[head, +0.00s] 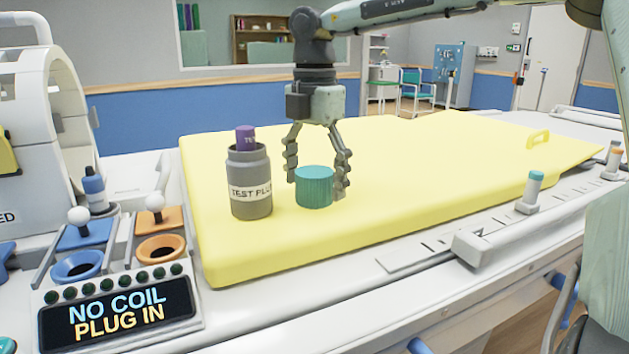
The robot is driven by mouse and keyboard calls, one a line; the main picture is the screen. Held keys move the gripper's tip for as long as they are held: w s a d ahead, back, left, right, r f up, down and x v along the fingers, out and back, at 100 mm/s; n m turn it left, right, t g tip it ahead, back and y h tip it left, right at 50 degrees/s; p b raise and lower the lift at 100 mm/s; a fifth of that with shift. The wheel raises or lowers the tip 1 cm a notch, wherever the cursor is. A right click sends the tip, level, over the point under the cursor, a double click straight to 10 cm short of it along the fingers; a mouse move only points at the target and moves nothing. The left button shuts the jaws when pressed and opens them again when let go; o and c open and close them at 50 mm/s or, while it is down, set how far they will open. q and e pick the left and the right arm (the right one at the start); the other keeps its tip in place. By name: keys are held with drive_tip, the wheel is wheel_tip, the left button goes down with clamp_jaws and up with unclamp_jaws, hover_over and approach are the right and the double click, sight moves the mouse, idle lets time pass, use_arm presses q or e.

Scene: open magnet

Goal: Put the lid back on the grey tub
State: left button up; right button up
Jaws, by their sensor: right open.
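The grey tub (250,198) stands upright on the yellow pad, with a label that starts "TEST PLU". Its top is open and a purple object (245,140) sticks up out of it. A teal ribbed cylinder (314,190), which looks like the lid, sits on the pad just right of the tub. My right gripper (317,188) points down over the lid, with its open fingers on either side of it. I cannot tell whether the fingers touch the lid. My left gripper is not in view.
The yellow pad (420,170) is clear to the right, up to a yellow handle (538,138). At the left are a sign reading "NO COIL PLUG IN" (118,312), sockets and a blue-capped bottle (95,190). A teal-topped post (530,192) stands right of the pad.

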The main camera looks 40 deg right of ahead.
sight(315, 171)
drive_tip(key=c, duration=1)
drive_tip(key=shift+c, duration=0.2)
wheel_tip(315, 171, up, 10)
drive_tip(key=shift+r, duration=0.1)
